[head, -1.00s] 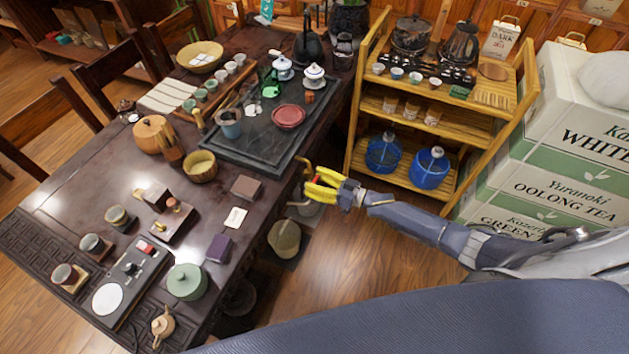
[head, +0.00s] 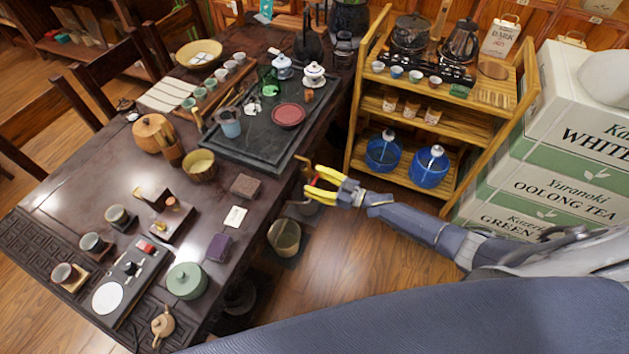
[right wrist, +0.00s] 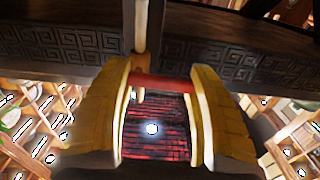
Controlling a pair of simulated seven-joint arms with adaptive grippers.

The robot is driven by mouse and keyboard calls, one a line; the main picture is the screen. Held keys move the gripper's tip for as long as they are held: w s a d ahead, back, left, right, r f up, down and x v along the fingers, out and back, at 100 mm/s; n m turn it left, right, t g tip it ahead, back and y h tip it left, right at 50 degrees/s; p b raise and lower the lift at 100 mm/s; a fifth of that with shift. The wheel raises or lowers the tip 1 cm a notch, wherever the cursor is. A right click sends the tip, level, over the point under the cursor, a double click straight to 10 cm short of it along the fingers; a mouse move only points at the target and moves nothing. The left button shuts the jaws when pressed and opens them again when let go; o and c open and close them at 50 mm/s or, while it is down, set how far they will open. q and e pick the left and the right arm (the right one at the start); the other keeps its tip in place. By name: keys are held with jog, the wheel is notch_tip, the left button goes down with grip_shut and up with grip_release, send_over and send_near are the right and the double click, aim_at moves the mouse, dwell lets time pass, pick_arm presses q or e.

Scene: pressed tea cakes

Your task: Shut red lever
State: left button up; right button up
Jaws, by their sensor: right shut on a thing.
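The red lever (head: 316,180) shows as a small red piece at the right edge of the tea table, by a brass-coloured tap (head: 302,159). My right gripper (head: 315,184), with yellow fingers, is at the lever and shut on it. In the right wrist view the red lever (right wrist: 163,84) runs crosswise between the two yellow fingers (right wrist: 160,110), and a pale brass stem (right wrist: 141,30) rises behind it. The fingers hide the lever's ends. My left gripper is not in view.
A bucket (head: 285,236) stands on the floor below the table edge, near my gripper. The dark tea tray (head: 250,148) lies on the table to the left. A wooden shelf (head: 455,134) with blue jars stands behind to the right. Open floor lies below my right arm.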

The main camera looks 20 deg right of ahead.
jog(key=o, duration=1.3)
jog(key=shift+s+a, duration=0.1)
jog(key=shift+a, duration=0.05)
jog(key=v, duration=1.2)
